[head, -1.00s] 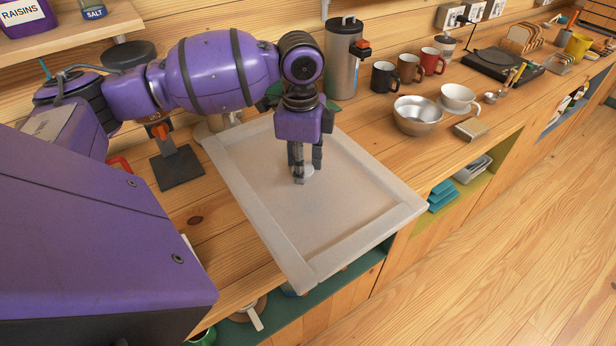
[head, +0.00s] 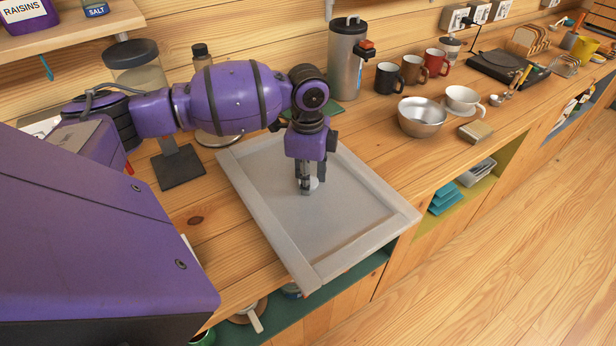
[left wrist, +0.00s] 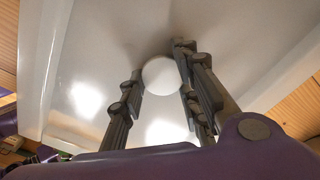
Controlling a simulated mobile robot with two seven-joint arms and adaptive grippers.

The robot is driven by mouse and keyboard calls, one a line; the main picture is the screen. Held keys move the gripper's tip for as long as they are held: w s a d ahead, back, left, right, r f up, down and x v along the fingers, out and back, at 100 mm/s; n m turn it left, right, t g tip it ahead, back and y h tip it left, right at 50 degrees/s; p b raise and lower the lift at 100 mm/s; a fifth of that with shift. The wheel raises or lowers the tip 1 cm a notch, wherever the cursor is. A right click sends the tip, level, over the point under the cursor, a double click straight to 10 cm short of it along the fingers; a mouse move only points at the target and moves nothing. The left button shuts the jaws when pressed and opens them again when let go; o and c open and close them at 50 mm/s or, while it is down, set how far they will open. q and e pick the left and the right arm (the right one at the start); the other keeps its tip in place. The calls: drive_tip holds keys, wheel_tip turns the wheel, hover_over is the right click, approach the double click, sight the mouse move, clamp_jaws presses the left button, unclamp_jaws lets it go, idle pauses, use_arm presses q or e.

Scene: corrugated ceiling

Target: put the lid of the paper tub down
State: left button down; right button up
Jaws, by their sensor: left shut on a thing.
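The lid of the paper tub (head: 365,250) is a large grey-white rectangular panel with a raised border and a small round white knob (head: 314,184) in its middle. My left gripper (head: 308,188) points down and is shut on this knob. In the left wrist view the pale knob (left wrist: 161,74) shows between the fingers, with the lid (left wrist: 85,50) spread behind it. The lid is over the counter, and its near corner appears to reach past the front edge. Whether it touches the counter is unclear. I see no tub; my right gripper is out of view.
A steel dispenser (head: 347,65) stands behind the lid. Several mugs, including a black one (head: 388,77), a metal bowl (head: 421,116) and a small wooden block (head: 475,131) stand to the right. A dark-lidded jar (head: 137,66) is behind my left arm. Bare counter (head: 225,235) shows at left.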

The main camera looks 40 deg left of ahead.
use_arm(q)
drive_tip(key=c, duration=1.3)
unclamp_jaws()
wheel_tip(320, 180, up, 12)
drive_tip(key=shift+r, duration=0.1)
drive_tip(key=o, duration=1.3)
